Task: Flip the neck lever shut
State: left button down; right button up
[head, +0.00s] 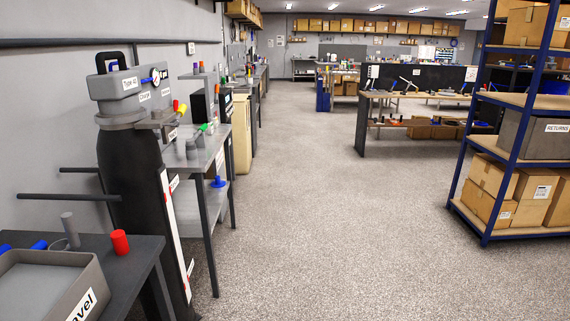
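A tall black cylinder (130,190) stands upright at the left, with a grey head (128,88) on its neck. The head carries labels reading roughly "Type 42" and "Charge", a round gauge (155,76) and a black loop handle (110,61) on top. Neither of my grippers is in view.
A dark bench (135,252) at the lower left holds a grey tray (50,290) and a red cylinder (120,242). A grey shelf table (205,150) stands behind the black cylinder. The speckled floor (300,220) is clear. A blue-framed rack (500,120) with boxes stands right.

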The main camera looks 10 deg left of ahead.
aim_at(183, 108)
jog(key=i, duration=3)
jog(key=u, duration=0.35)
